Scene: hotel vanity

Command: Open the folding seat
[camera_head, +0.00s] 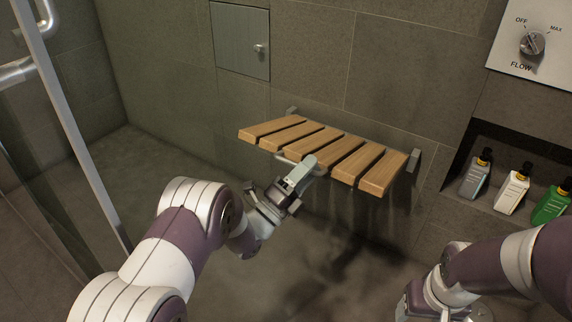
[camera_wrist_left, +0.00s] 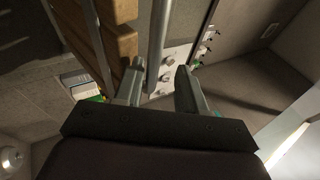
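The folding seat (camera_head: 325,150) has light wooden slats and hangs on the tiled wall, folded down roughly level. A grey metal bar (camera_head: 318,168) shows at its front edge. My left gripper (camera_head: 302,172) is at this front edge, partly covering the bar. In the left wrist view, the left gripper (camera_wrist_left: 160,75) has its fingers apart with the metal bar (camera_wrist_left: 158,40) between them; a gap shows on each side. The wooden slats (camera_wrist_left: 118,45) lie to the left there. My right gripper (camera_head: 415,306) is low at the right, partly cut off; its fingers are unclear.
A wall niche at the right holds a grey bottle (camera_head: 474,180), a white bottle (camera_head: 511,193) and a green bottle (camera_head: 549,207). A flow knob (camera_head: 532,43) is above. A glass door frame (camera_head: 75,130) stands at the left.

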